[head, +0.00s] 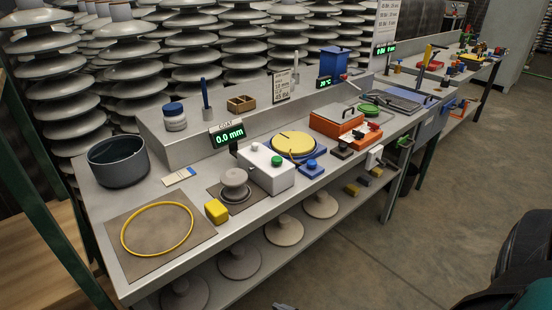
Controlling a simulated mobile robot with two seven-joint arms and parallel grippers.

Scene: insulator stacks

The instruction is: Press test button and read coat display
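The coat display (228,134) stands on the left part of the bench, labelled COAT, and shows "0.0 mm" in green digits. A white box (266,178) stands on the bench in front and to the right of it. A green round button (276,161) and a small white knob are on its top; I see no label naming the test button. A grey insulator piece (234,180) sits on a dark square pad just left of the box. Neither of my grippers can be made out; a dark teal part, possibly mine, is at the bottom right.
A yellow block (216,211), a mat with a yellow ring (158,228) and a dark pot (119,161) lie to the left. Insulator stacks line the back.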

